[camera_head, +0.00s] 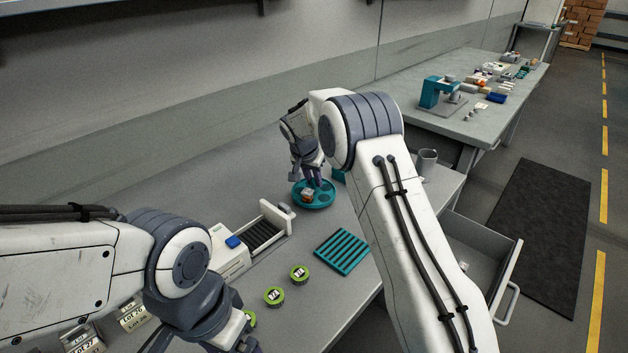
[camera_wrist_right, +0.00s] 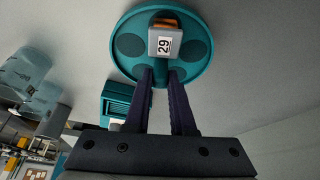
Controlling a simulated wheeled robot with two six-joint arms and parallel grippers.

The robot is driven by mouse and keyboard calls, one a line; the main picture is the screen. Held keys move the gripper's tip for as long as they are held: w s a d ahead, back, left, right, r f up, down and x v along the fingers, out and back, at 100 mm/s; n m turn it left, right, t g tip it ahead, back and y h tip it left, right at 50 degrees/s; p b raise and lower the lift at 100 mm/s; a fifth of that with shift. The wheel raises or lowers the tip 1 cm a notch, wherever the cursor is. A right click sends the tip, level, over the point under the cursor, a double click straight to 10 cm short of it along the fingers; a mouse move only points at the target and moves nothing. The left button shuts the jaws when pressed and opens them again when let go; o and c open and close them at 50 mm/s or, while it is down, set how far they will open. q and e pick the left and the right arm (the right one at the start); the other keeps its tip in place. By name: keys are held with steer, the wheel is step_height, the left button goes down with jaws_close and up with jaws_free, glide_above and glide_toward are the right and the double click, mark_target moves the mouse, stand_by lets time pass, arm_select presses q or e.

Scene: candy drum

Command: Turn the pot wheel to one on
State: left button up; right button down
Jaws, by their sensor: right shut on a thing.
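The pot wheel (camera_head: 322,203) is a round teal disc with several darker round pockets, standing on the bench near the wall. It also shows in the right wrist view (camera_wrist_right: 128,72). A small white and orange block (camera_head: 306,194) marked 29 sits on it, and it shows in the right wrist view (camera_wrist_right: 165,38). My right gripper (camera_head: 312,183) points down at the wheel. Its fingertips (camera_wrist_right: 162,72) are shut on a narrow teal part of the wheel near the rim, partly hidden between them. My left gripper (camera_head: 208,340) is at the bottom edge, its fingertips cut off.
A white box with an open ribbed drawer (camera_head: 265,232) and a teal slotted rack (camera_head: 342,251) stand on the bench. A grey mug (camera_head: 427,160) is behind my right arm. An open drawer (camera_head: 480,265) juts out at right.

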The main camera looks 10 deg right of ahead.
steer(key=c, duration=0.8)
jaws_free()
steer(key=shift+o, duration=0.2)
steer(key=shift+r, duration=0.1)
steer(key=p+v, duration=0.4)
steer(key=v, duration=0.6)
steer(key=shift+s, duration=0.15)
